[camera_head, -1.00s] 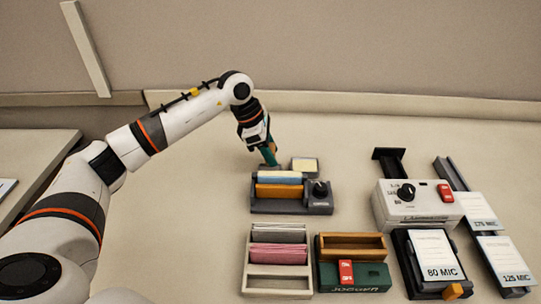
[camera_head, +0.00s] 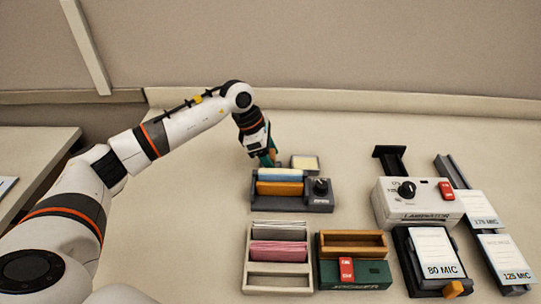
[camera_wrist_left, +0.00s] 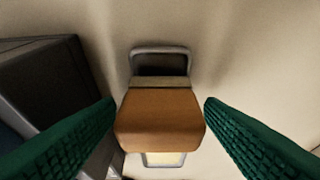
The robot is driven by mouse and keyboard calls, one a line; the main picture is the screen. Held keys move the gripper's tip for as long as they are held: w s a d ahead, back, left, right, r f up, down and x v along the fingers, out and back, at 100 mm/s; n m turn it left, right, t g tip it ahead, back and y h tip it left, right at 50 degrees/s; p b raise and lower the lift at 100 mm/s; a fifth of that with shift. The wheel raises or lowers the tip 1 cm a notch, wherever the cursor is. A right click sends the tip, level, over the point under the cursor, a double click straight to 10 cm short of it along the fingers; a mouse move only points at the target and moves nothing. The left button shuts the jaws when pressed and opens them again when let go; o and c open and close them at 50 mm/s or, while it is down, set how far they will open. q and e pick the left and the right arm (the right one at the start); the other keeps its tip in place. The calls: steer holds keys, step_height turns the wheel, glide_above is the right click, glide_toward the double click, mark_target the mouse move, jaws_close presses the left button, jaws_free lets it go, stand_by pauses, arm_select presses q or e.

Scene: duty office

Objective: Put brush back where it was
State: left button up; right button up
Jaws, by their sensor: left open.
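The brush (camera_wrist_left: 160,122) shows in the left wrist view as an orange-brown block with a pale tan band. It is between the two green fingers of my left gripper (camera_head: 265,160), with a visible gap on each side. My left gripper is open and points down behind the grey device in the head view. A grey-rimmed holder (camera_wrist_left: 160,50) with a dark inside shows just beyond the brush. I cannot tell how deep the brush sits in it. My right gripper is not in view.
A grey device (camera_head: 290,204) with blue and orange pieces stands close in front of the gripper. A small tray (camera_head: 305,163) with a pale yellow pad is just to its right. The laminator (camera_head: 418,203) stands farther right. The desk left of the gripper is clear.

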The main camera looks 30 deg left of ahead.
arm_select(q)
steer(key=shift+a+r, duration=0.1)
steer(key=shift+r, duration=0.4)
steer(key=b+v, duration=0.1)
steer(key=v, duration=1)
steer(key=shift+r, duration=0.3)
steer(key=shift+a, duration=0.1)
